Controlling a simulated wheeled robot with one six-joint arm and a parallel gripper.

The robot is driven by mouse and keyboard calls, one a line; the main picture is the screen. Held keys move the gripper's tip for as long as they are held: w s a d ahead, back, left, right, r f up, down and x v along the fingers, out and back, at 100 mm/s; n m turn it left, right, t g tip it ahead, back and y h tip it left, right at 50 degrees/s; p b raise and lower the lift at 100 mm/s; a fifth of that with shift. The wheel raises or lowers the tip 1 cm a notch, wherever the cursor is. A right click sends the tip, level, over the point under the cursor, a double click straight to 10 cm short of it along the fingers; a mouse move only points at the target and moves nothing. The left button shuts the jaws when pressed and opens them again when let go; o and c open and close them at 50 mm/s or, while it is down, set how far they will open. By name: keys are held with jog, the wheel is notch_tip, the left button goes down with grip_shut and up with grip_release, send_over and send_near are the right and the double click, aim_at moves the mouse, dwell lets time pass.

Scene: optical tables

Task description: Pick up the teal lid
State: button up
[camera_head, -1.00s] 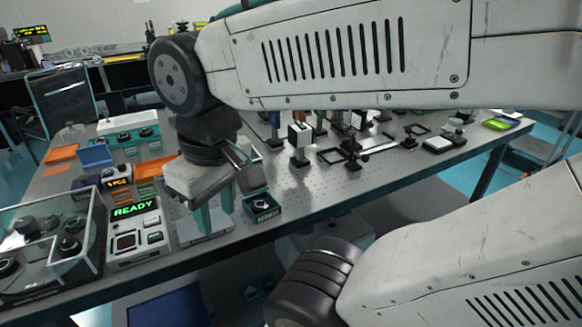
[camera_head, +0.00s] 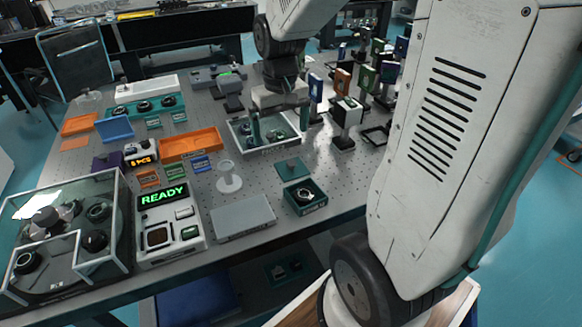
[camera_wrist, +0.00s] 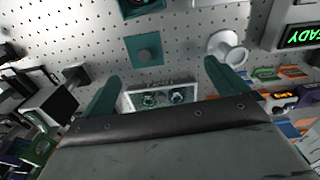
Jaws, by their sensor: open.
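The teal lid (camera_head: 291,169) is a flat square plate with a small knob on top. It lies on the optical table behind the teal box (camera_head: 304,208), which is open and holds a round part. In the wrist view the lid (camera_wrist: 144,48) lies beyond the fingertips, a little left of centre, with the box (camera_wrist: 133,10) further up. My gripper (camera_head: 279,126) is open and empty, with its teal fingers spread. It is over the clear-walled tray, behind the lid and apart from it. The fingers also show in the wrist view (camera_wrist: 163,74).
The tray (camera_head: 240,141) holds several small round parts. A white round stand (camera_head: 229,180) is left of the lid, and a grey plate (camera_head: 243,218) lies in front of it. Optics mounts (camera_head: 346,118) stand to the right. An orange tray (camera_head: 190,145) is further left.

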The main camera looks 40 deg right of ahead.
send_near(292, 166)
jog(key=w+d+f, duration=0.1)
jog(key=w+f, duration=0.1)
jog(key=w, duration=0.2)
jog(key=shift+m, duration=0.4)
jog(key=f, duration=0.7)
jog(key=shift+s+d+f, duration=0.2)
jog(key=shift+s, duration=0.1)
jog(key=c, duration=1.1)
